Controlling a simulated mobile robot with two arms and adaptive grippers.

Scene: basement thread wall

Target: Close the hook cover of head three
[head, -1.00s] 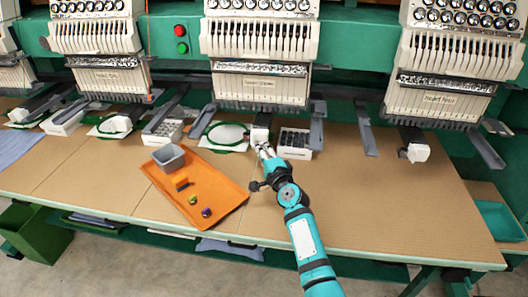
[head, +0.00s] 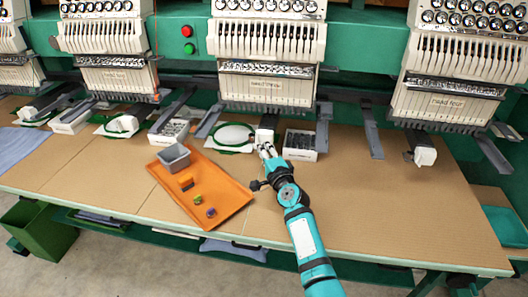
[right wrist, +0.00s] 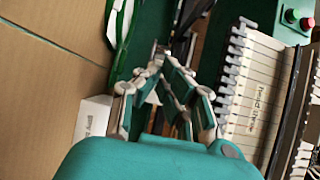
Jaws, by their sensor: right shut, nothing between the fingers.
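Head three (head: 265,90) is the middle sewing head, and its nameplate also shows in the right wrist view (right wrist: 256,108). Below it, the white end of the machine's lower arm (head: 266,136) sticks out over the table, where the hook cover would sit. My right gripper (head: 266,150) is at the front of this white end, shut and empty. I cannot tell whether it touches. Its fingers hide part of the front, so whether the cover is open or shut is unclear. In the right wrist view the closed fingers (right wrist: 160,58) point toward the machine. My left gripper is not in view.
A green hoop with white cloth (head: 232,137) lies left of the white end, and a white box of dark items (head: 300,144) stands close on its right. An orange tray (head: 227,186) with a grey bin (head: 173,157) lies front left. The table's right front (head: 400,215) is clear.

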